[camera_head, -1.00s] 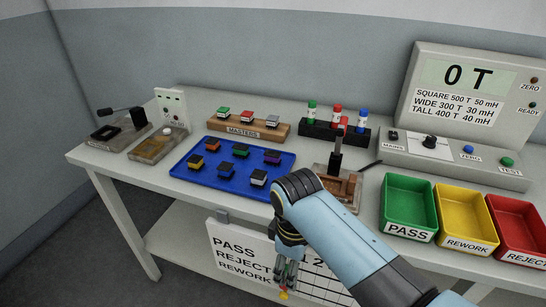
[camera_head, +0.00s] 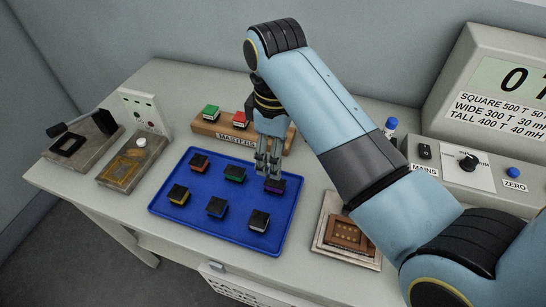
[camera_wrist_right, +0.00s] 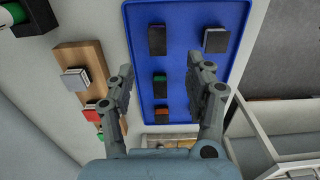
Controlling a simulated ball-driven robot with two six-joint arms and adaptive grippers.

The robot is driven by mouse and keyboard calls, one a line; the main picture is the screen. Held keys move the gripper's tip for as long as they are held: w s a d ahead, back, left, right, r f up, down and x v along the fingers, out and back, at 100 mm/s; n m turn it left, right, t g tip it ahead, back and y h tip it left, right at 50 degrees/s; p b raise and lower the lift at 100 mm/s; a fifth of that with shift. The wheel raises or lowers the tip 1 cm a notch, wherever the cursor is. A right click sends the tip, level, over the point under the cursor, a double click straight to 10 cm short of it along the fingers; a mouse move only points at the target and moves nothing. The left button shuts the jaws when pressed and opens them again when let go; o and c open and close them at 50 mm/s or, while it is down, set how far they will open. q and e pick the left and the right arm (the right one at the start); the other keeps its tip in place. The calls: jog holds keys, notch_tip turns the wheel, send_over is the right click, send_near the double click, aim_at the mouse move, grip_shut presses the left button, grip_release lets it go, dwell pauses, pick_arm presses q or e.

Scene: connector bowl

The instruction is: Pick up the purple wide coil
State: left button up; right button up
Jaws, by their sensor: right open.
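The purple wide coil (camera_head: 274,186) is a small block with a dark top and a purple side, at the back right of the blue tray (camera_head: 172,208). In the right wrist view the coil in the same place (camera_wrist_right: 157,40) looks mostly dark, beyond the fingertips. My right gripper (camera_head: 268,172) points down over the tray's back right, its fingers partly covering the purple coil in the head view. In the right wrist view my right gripper (camera_wrist_right: 160,70) is spread open with nothing between its fingers. I cannot tell the exact height above the coil. My left gripper is not in view.
The wooden masters block (camera_head: 212,128) stands close behind. A brown fixture (camera_head: 346,240) lies right of the tray.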

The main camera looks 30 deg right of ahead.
aim_at(271, 181)
jog(key=shift+w+f, duration=0.15)
jog(key=shift+f, duration=0.2)
jog(key=f, duration=0.3)
jog(key=shift+s+a+f, duration=0.1)
jog(key=shift+s+f, duration=0.1)
jog(key=shift+f, duration=0.4)
jog(key=f, duration=0.2)
jog(key=w+f, duration=0.1)
jog(key=f, duration=0.1)
jog(key=shift+f, duration=0.7)
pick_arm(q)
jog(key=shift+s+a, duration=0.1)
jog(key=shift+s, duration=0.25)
pick_arm(e)
jog(key=c, duration=0.4)
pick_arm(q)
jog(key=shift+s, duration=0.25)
pick_arm(e)
grip_shut()
